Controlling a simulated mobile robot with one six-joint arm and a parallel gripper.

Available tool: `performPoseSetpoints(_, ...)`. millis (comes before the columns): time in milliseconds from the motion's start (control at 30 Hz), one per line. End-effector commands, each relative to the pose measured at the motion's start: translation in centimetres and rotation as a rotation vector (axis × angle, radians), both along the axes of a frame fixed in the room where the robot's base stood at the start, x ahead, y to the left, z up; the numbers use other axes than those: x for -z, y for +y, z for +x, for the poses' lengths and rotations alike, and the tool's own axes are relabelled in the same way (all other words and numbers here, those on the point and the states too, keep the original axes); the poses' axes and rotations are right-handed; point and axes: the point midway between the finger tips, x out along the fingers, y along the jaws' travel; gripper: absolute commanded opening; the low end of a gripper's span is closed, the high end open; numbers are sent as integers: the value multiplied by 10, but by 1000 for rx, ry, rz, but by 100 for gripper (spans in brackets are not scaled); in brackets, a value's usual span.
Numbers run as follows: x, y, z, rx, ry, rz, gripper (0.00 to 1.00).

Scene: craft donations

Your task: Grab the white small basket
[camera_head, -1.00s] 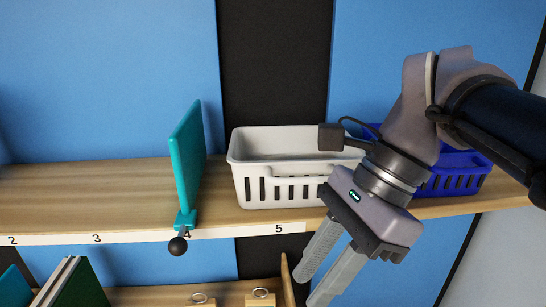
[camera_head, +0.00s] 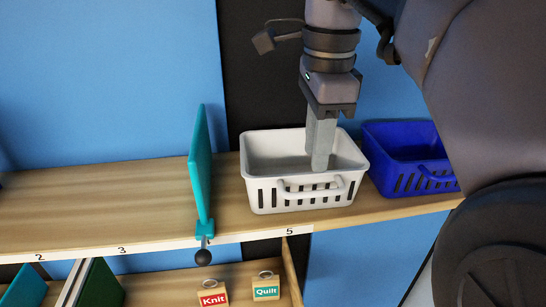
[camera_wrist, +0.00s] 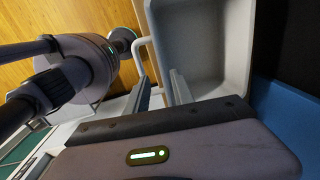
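The white small basket (camera_head: 260,190) stands upright on the wooden shelf, empty, with slotted sides and a handle loop on its front. My gripper (camera_head: 320,168) points down over the basket near its front rim. In the wrist view the fingers of my gripper (camera_wrist: 162,98) are apart, with the basket's front rim and handle between or close to them. The basket (camera_wrist: 205,45) fills the upper middle there, its inside visible and empty. I cannot tell how deep the fingertips reach or whether they touch it.
A blue basket (camera_head: 405,182) stands close to the right of the white one. A teal upright divider (camera_head: 200,165) is on the left. The shelf (camera_head: 100,210) is bare left of that. Below are tags marked Knit (camera_head: 213,298) and Quilt (camera_head: 266,290).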

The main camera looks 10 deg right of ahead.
Motion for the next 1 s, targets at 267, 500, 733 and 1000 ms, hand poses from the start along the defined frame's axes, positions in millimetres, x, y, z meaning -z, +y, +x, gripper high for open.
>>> performPoseSetpoints(267, 42, 4, 9, -2, 2, 1, 29)
performPoseSetpoints(500, 68, 5, 13, 1, -1, 3, 29)
performPoseSetpoints(733, 67, 5, 13, 0, -2, 3, 13)
performPoseSetpoints(1000, 67, 5, 13, 0, -1, 2, 0)
